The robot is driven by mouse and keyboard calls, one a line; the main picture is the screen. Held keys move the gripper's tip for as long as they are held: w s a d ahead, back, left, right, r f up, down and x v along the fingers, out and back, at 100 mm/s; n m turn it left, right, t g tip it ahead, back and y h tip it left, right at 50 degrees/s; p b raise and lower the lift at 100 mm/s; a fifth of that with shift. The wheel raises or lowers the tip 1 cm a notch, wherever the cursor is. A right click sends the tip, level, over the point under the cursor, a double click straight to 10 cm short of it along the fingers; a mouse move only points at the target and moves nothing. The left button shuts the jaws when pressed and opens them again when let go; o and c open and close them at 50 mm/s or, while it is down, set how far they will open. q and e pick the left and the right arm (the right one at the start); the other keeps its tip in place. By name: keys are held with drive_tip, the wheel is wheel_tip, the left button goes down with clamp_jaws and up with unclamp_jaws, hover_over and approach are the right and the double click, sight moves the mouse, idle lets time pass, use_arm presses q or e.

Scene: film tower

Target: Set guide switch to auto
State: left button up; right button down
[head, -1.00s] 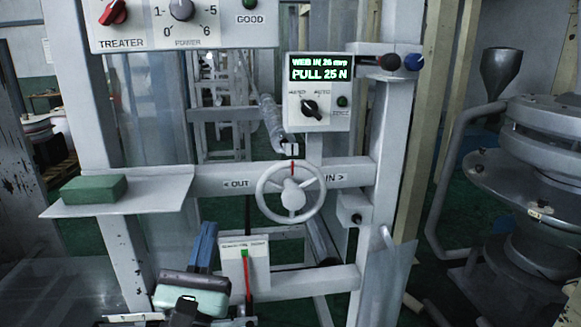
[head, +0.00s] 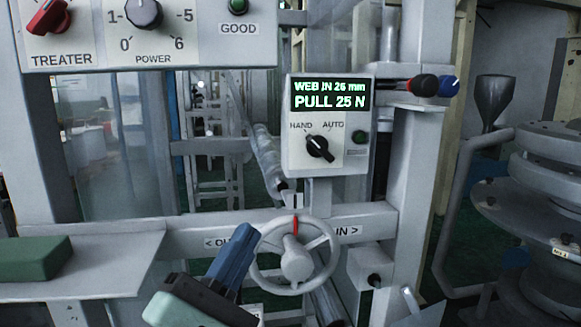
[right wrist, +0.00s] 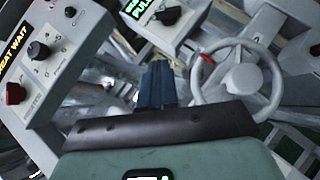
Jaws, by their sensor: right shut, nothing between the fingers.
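The guide switch (head: 319,148) is a black knob on a grey box under a lit display. HAND is printed at its upper left and AUTO at its upper right. Its pointer end leans up and left, towards HAND. The knob also shows at the top of the right wrist view (right wrist: 167,16). My right gripper (head: 240,243) has blue fingers, shut and empty. It is below and left of the switch box, in front of the handwheel's left rim, and apart from the switch. In the right wrist view, its fingers (right wrist: 157,82) point up towards the box. My left gripper is not in view.
The handwheel (head: 297,260) stands below the box, partly covered by my gripper. A treater panel (head: 200,50) with knobs hangs at the upper left. A shelf (head: 110,265) holds a green block (head: 32,258). Red and blue-ended knobs (head: 424,84) stick out right of the box.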

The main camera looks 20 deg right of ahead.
sight(308, 142)
use_arm(q)
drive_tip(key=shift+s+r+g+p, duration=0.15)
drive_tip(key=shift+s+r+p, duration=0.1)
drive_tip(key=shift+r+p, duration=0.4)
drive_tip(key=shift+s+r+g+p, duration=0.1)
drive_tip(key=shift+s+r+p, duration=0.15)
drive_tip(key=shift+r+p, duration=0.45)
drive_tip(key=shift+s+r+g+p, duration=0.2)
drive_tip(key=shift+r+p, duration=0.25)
drive_tip(key=shift+p, duration=0.35)
use_arm(e)
drive_tip(key=shift+s+d+r+x, duration=0.2)
drive_tip(key=shift+s+x, duration=0.15)
drive_tip(key=shift+x, duration=1.8)
drive_tip(key=shift+s+d+r+x, duration=0.1)
drive_tip(key=shift+s+r+x, duration=0.2)
drive_tip(key=shift+x, duration=1.85)
drive_tip(key=shift+s+d+r+x, duration=0.15)
drive_tip(key=shift+s+x, duration=0.25)
drive_tip(key=shift+x, duration=1.75)
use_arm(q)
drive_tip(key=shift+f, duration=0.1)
use_arm(e)
drive_tip(key=shift+d, duration=0.1)
